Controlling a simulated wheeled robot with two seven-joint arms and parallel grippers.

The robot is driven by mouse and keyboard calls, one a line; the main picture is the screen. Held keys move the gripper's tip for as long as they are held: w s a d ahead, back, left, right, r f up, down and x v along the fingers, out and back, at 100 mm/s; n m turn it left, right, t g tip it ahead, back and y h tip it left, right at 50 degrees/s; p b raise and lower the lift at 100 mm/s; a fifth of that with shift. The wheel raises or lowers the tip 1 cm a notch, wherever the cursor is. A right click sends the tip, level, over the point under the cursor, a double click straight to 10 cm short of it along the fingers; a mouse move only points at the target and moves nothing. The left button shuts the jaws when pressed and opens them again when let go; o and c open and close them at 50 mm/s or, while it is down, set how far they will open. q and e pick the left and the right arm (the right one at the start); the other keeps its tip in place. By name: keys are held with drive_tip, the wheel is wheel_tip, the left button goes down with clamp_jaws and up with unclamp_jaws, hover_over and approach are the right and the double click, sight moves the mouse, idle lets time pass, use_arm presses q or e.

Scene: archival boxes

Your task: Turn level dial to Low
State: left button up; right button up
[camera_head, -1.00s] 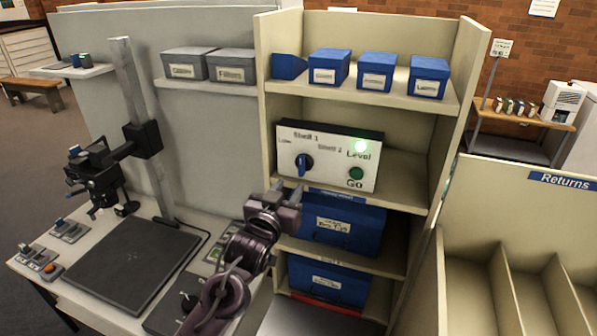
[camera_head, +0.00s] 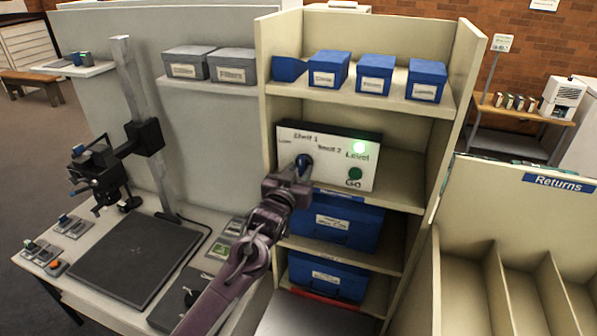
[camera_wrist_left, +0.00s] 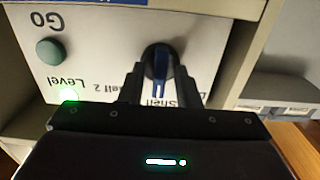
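The level dial (camera_head: 304,161) is a dark round knob with a blue grip on a white panel (camera_head: 327,178) in the shelf unit. In the left wrist view the dial (camera_wrist_left: 158,62) appears upside down, its blue grip upright, with the lower end toward the "Shelf 1" lettering. "Low" is printed at the panel's upper left in the head view. My left gripper (camera_head: 300,174) is in front of the dial. In the left wrist view its two fingers (camera_wrist_left: 160,84) are apart, one on each side of the dial; contact is unclear. My right gripper is not in view.
A green GO button (camera_head: 355,174) and a lit green lamp (camera_head: 359,147) are right of the dial. Blue boxes stand above and a large blue box (camera_head: 338,222) below. A bench with a dark mat (camera_head: 135,260) is at left, the Returns bins (camera_head: 475,235) at right.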

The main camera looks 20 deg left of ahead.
use_arm(q)
clamp_jaws()
drive_tip(key=shift+n, duration=0.4)
drive_tip(key=n, duration=0.3)
drive_tip(key=shift+n, duration=0.4)
drive_tip(key=n, duration=0.5)
drive_tip(key=shift+n, duration=0.3)
drive_tip(key=shift+o, duration=0.8)
unclamp_jaws()
